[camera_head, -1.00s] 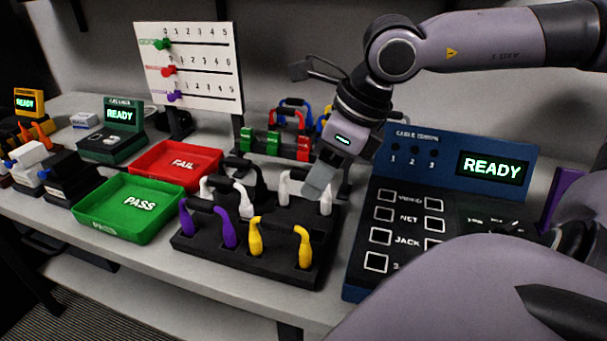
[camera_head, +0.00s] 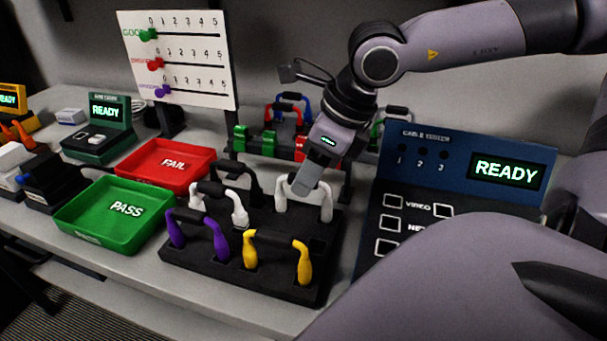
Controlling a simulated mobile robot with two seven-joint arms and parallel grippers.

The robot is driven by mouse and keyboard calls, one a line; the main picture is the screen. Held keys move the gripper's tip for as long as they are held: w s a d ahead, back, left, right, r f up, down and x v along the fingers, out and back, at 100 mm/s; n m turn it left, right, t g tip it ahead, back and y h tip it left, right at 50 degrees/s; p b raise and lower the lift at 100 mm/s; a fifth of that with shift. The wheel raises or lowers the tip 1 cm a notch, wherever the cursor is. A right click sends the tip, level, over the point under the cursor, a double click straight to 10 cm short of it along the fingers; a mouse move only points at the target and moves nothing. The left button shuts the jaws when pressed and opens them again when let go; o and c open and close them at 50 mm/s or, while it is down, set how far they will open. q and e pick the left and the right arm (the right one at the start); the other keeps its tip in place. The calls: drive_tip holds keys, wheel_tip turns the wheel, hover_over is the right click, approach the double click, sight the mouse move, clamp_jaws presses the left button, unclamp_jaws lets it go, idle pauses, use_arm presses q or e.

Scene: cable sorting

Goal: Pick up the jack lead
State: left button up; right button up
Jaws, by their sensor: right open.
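A black rack (camera_head: 232,268) on the bench holds several short leads with coloured plugs standing upright. They are a purple lead (camera_head: 174,234) and a yellow lead (camera_head: 304,264) in front, and a white lead (camera_head: 239,210), a black lead (camera_head: 254,190) and another white lead (camera_head: 326,206) behind. No mark shows which one is the jack lead. My right gripper (camera_head: 307,183) points down at the right-hand white lead, open and partly hiding it. I cannot tell whether they touch. My left gripper is not in view.
A green PASS tray (camera_head: 83,224) and a red FAIL tray (camera_head: 150,154) stand left of the rack. A blue tester (camera_head: 435,166) reading READY is on the right. A scale board (camera_head: 185,88) and another rack of leads (camera_head: 262,143) stand behind.

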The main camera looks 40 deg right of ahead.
drive_tip(key=shift+x, duration=2.2)
drive_tip(key=shift+w+r, duration=0.1)
drive_tip(key=shift+w, duration=0.05)
clamp_jaws()
